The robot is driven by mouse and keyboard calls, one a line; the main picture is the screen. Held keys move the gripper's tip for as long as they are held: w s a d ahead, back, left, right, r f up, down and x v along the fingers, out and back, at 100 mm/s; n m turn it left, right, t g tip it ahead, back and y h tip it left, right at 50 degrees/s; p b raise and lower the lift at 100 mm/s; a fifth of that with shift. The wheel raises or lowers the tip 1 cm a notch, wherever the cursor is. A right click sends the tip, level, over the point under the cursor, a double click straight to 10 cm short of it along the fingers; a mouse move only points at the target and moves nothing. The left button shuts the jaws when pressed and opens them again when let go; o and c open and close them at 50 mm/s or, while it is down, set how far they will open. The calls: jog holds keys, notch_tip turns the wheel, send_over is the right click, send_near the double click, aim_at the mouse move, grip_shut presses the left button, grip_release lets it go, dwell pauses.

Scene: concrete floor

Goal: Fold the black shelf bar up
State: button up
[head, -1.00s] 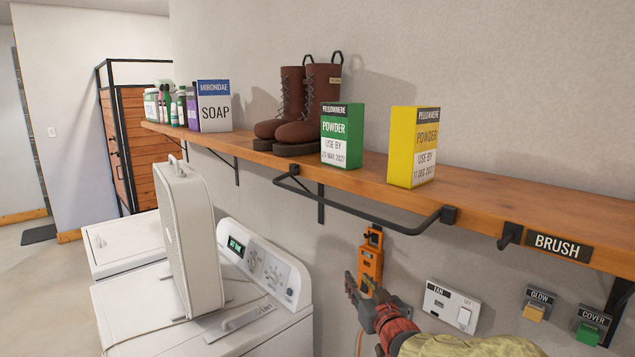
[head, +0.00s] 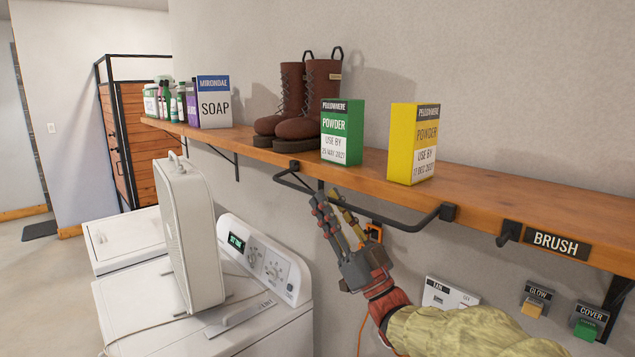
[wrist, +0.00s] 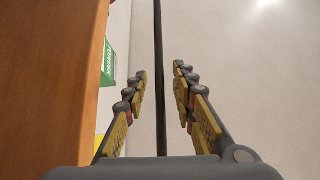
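The black shelf bar (head: 402,228) is a U-shaped rail on two mounts at the front edge of the wooden shelf (head: 480,198). It sticks out in front of the edge and sits slightly lower than it. My gripper (head: 326,198) is at the middle-left stretch of the bar, coming from below, with its fingers pointing up. In the wrist view, the bar (wrist: 158,60) runs lengthwise between the two spread fingers, with a visible gap on each side. My fingers hide part of the bar in the head view.
Brown boots (head: 305,105), a green powder box (head: 342,130) and a yellow powder box (head: 412,145) stand on the shelf above the bar. A black hook (head: 508,234) is to the right. A washer (head: 262,262) and white fan (head: 188,235) stand below left.

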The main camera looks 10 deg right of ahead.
jog(key=x, duration=0.5)
jog(key=shift+w+a+r, duration=0.1)
jog(key=shift+w+r, duration=0.05)
jog(key=shift+r, duration=0.1)
jog(key=c, duration=0.3)
jog(key=c, duration=0.4)
grip_shut()
